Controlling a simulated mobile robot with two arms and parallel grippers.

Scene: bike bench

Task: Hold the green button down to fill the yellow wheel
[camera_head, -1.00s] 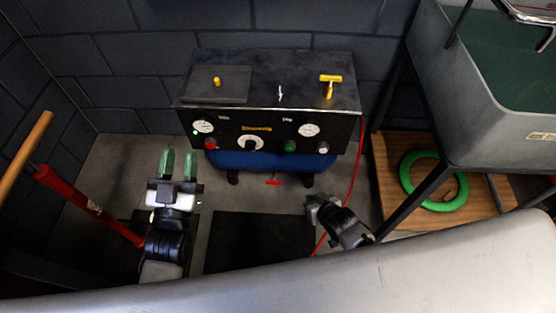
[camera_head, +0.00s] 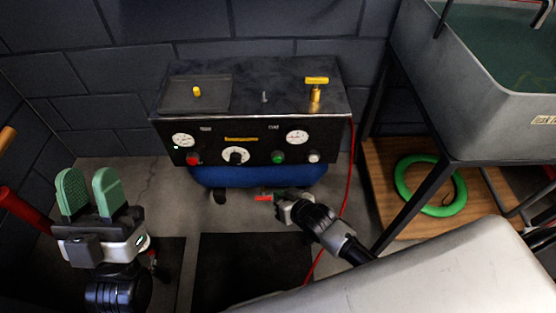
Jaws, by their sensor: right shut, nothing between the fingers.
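The green button (camera_head: 278,157) is on the dark front panel of the compressor box (camera_head: 256,128), to the right of the black dial (camera_head: 236,155). My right gripper (camera_head: 277,197) is shut and empty. It shows below the green button, in front of the blue tank (camera_head: 256,176) and next to a small red handle (camera_head: 263,198); I cannot tell how far it is from the panel. My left gripper (camera_head: 90,190) is open and empty at the left, its green fingers pointing up. I see no yellow wheel in this view.
The panel also has a red button (camera_head: 193,159), a white knob (camera_head: 314,156) and two gauges. A yellow T-handle (camera_head: 316,88) stands on top. A red hose (camera_head: 348,190) hangs at the right. A green ring (camera_head: 430,185) lies on a wooden shelf under the grey sink (camera_head: 485,100).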

